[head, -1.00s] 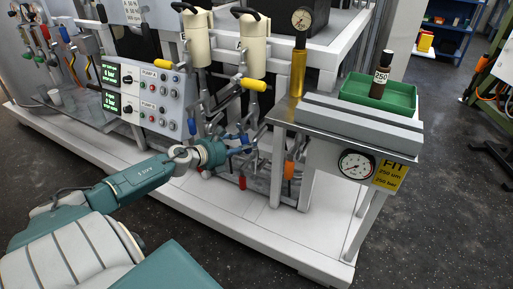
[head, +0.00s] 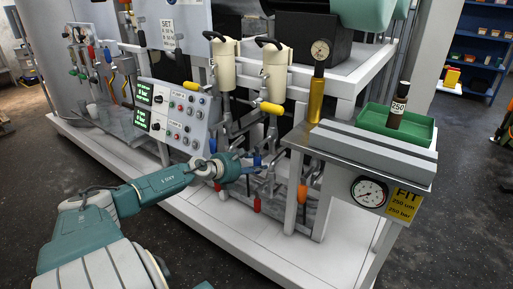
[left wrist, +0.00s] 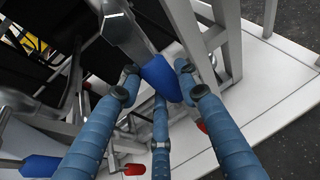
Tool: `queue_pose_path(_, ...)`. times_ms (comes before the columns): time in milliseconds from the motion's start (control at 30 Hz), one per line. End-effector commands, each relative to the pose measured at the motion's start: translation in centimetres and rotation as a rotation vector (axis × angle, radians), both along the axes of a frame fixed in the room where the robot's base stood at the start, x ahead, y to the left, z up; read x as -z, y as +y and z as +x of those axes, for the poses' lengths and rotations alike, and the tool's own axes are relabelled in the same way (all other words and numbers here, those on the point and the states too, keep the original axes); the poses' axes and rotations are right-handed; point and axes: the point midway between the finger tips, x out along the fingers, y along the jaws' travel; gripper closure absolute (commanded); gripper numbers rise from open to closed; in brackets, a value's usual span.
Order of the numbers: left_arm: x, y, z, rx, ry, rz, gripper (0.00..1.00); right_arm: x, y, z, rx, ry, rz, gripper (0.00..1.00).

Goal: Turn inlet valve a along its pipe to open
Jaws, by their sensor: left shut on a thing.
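My left gripper (head: 252,165) reaches in from the left to the pipework below the pump control panel (head: 178,114). In the left wrist view its blue ribbed fingers (left wrist: 157,84) stand around a blue valve handle (left wrist: 162,78). The gripper is shut on this handle. The handle sits on a grey metal lever and also shows in the head view (head: 257,159), small beside the fingertips. No label shows whether it is inlet valve a. A second blue handle (left wrist: 40,166) is apart from the gripper at the lower left of the wrist view.
Red handles (left wrist: 134,169) lie low near the pipes. Yellow (head: 271,108) and orange (head: 302,193) handles are to the right of the gripper. A side table holds a green tray (head: 428,136) with a brown bottle (head: 398,106). A white frame base (head: 240,229) runs along the front.

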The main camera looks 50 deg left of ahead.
Motion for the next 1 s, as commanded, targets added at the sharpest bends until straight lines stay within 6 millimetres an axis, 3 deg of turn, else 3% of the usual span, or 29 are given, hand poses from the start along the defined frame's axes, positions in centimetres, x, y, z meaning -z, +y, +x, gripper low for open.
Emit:
queue_pose_path(67, 0.0, 0.2, -0.1, 0.003, 0.004, 0.02, 1.0, 0.0, 0.0, 0.0, 0.0, 0.0, 0.0, 1.0)
queue_pose_path(100, 0.0, 0.2, -0.1, 0.003, 0.004, 0.02, 0.65, 0.0, 0.0, 0.0, 0.0, 0.0, 0.0, 1.0)
queue_pose_path(200, 0.0, 0.2, -0.1, 0.002, 0.004, 0.018, 0.47, 0.0, 0.0, 0.0, 0.0, 0.0, 0.0, 1.0)
queue_pose_path(567, 0.0, 0.1, -0.2, 0.001, 0.001, 0.01, 0.47, 0.1, -0.1, -0.1, 0.0, 0.004, -0.001, 1.0)
queue_pose_path(1000, -1.1, -0.1, -3.7, 0.002, 0.006, 0.01, 0.47, 0.1, 0.0, -0.1, 0.0, 0.001, 0.0, 1.0)
